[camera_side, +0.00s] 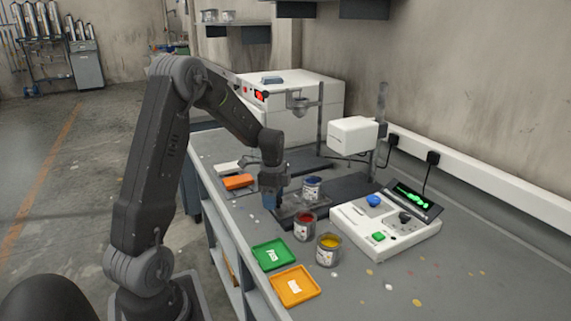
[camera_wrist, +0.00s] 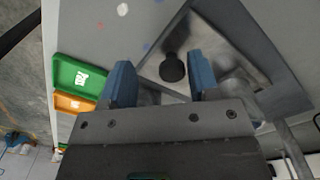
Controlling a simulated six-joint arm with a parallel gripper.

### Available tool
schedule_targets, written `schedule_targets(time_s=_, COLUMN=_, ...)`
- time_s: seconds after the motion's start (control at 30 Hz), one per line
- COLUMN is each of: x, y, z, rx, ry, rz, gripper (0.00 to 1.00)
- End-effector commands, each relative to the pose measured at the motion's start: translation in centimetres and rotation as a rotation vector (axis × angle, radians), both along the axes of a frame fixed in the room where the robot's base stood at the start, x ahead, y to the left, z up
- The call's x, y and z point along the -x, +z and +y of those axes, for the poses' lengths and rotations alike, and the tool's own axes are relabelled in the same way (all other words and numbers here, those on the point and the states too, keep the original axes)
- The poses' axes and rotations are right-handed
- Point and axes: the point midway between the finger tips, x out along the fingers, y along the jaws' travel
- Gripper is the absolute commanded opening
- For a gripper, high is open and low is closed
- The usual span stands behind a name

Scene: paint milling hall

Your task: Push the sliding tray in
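The sliding tray (camera_wrist: 205,38) is a grey metal plate with a round black knob (camera_wrist: 172,67) near its front edge in the wrist view. In the side view the tray (camera_side: 287,209) lies low on a dark base, partly hidden by my gripper and the cans. My gripper (camera_wrist: 162,82) is open, its two blue fingers apart with the knob showing between and just beyond them. I cannot tell whether they touch it. In the side view my gripper (camera_side: 270,200) points down at the tray's near left end.
A blue can (camera_side: 312,188), red can (camera_side: 304,227) and yellow can (camera_side: 328,250) stand right of my gripper. A green tray (camera_side: 259,247) and an orange tray (camera_side: 277,281) lie in front. A white control box (camera_side: 350,219) is at right, an orange block (camera_side: 238,182) behind left.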

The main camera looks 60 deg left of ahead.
Motion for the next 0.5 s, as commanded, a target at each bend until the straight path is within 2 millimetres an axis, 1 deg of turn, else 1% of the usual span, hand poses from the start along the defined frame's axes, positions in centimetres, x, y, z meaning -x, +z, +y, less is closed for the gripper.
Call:
schedule_targets(time_s=0.03, x=-0.4, y=1.4, z=0.1, rx=-0.008, ry=-0.002, rz=-0.012, gripper=0.55)
schedule_targets(time_s=0.5, x=-0.5, y=10.5, z=0.1, rx=-0.008, ry=-0.001, rz=-0.012, gripper=0.55)
